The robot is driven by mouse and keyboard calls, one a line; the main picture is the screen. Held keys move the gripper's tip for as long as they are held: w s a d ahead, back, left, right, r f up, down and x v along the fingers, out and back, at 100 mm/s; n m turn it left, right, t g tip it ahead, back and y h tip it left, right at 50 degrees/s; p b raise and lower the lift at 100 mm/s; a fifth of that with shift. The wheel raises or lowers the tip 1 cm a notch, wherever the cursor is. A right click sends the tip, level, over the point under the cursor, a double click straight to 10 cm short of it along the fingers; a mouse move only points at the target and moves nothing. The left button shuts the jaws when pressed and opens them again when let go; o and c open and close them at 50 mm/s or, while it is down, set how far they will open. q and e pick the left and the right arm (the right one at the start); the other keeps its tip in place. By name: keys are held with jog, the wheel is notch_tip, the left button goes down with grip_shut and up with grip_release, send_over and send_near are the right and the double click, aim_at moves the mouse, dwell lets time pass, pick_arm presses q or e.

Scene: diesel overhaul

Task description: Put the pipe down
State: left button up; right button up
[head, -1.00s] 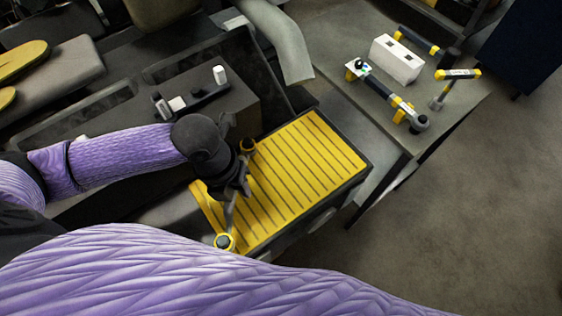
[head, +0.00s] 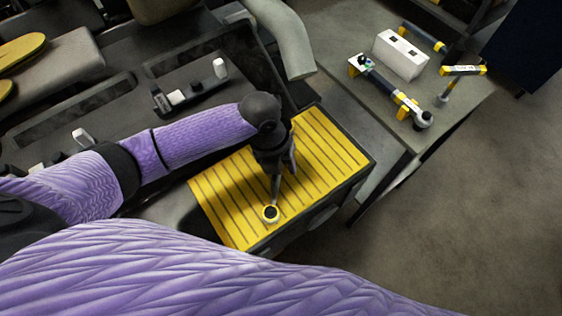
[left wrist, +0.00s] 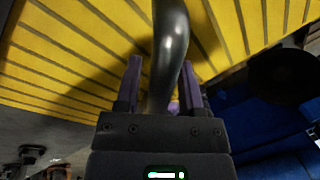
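In the left wrist view the pipe runs between the two purple-padded fingers (left wrist: 162,88). The ringed end points toward the deck's front edge, and the other end is hidden behind my gripper and wrist in the head view. I cannot tell whether the pipe touches the deck. My right gripper is not in view.
A grey table (head: 345,45) at the upper right holds a white box (head: 400,56) and several yellow-and-grey tool parts. A wide grey duct (head: 288,45) stands behind the deck. A dark tray (head: 190,90) with small white parts lies at the left. The deck's right part is clear.

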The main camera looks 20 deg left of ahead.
pick_arm(q)
jog(key=shift+o, duration=0.4)
jog(key=shift+r, duration=0.2)
notch_tip(320, 180, up, 12)
jog(key=a+p, duration=0.2)
jog(key=shift+s+a+f+p, duration=0.15)
jog(key=shift+f+p, duration=0.05)
jog(key=shift+p, duration=0.1)
